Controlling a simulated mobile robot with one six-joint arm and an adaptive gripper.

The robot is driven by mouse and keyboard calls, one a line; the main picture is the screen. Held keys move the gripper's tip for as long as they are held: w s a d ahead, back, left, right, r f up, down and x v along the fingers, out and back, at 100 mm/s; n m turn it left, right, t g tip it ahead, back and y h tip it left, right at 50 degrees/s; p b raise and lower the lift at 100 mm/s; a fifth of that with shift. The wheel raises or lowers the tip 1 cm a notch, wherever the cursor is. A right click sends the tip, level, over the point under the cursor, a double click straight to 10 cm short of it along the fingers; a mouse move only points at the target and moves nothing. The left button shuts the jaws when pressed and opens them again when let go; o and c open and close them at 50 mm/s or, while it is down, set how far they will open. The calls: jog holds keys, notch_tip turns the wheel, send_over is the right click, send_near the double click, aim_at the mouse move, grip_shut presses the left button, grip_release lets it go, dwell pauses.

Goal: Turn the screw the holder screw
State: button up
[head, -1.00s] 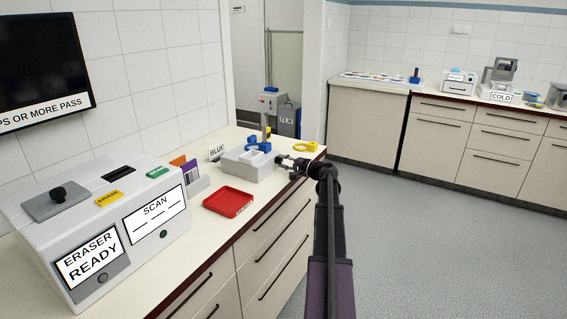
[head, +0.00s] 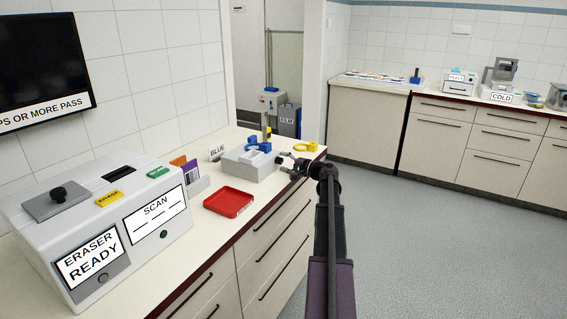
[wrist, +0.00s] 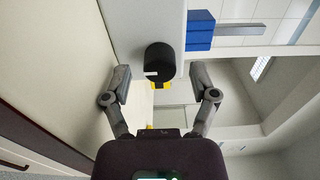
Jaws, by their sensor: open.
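The holder screw shows in the wrist view as a black round knob (wrist: 160,60) with a white mark. It sits between and slightly beyond the fingertips of my gripper (wrist: 160,71). My gripper is open, with a clear gap on each side of the knob. In the head view my gripper (head: 285,162) is at the right side of the grey stand (head: 248,163), which carries blue clamp parts (head: 259,147) and an upright post. The knob is too small to make out in the head view.
A red tray (head: 229,202) and a large eraser box (head: 98,235) stand nearer on the counter. In the wrist view a blue block (wrist: 200,30) is up and right of the knob. The floor to the right is clear.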

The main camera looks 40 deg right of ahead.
jog(key=v, duration=1.1)
jog(key=shift+s, duration=0.35)
jog(key=shift+d+r, duration=0.1)
jog(key=shift+r, duration=0.05)
